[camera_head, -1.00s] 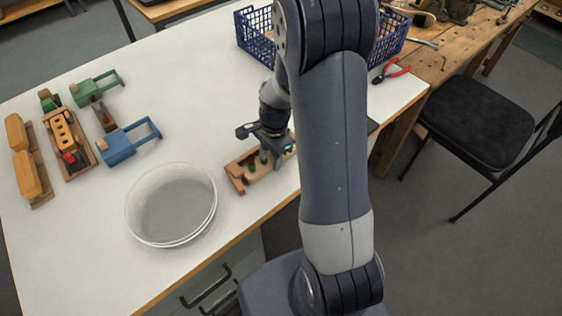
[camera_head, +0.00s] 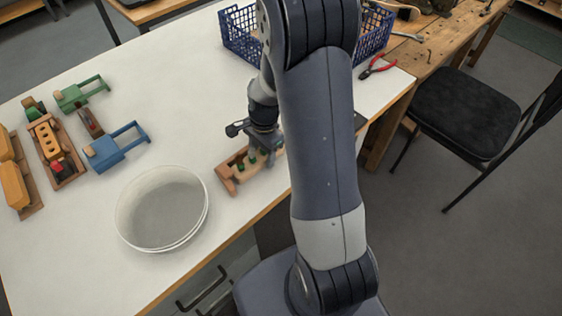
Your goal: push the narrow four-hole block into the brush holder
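A brown wooden holder (camera_head: 228,185) with a raised end lies near the table's front edge, and green pieces (camera_head: 241,165) show in it. My gripper (camera_head: 266,158) points down over the holder's right part. Its fingers are small and partly dark against the wood, so whether they are open, shut or holding something cannot be told. My arm hides the area to the right of the holder. A narrow orange block with several dark holes (camera_head: 45,138) lies in a wooden tray (camera_head: 69,180) at the left, away from my gripper. I cannot tell which of these pieces is the task's block.
A white round bowl (camera_head: 161,209) stands left of the holder. A blue toy piece (camera_head: 115,148), a green one (camera_head: 80,94) and orange blocks (camera_head: 14,186) lie farther left. A blue crate (camera_head: 239,34) and red pliers (camera_head: 377,66) are at the back. The table's middle is clear.

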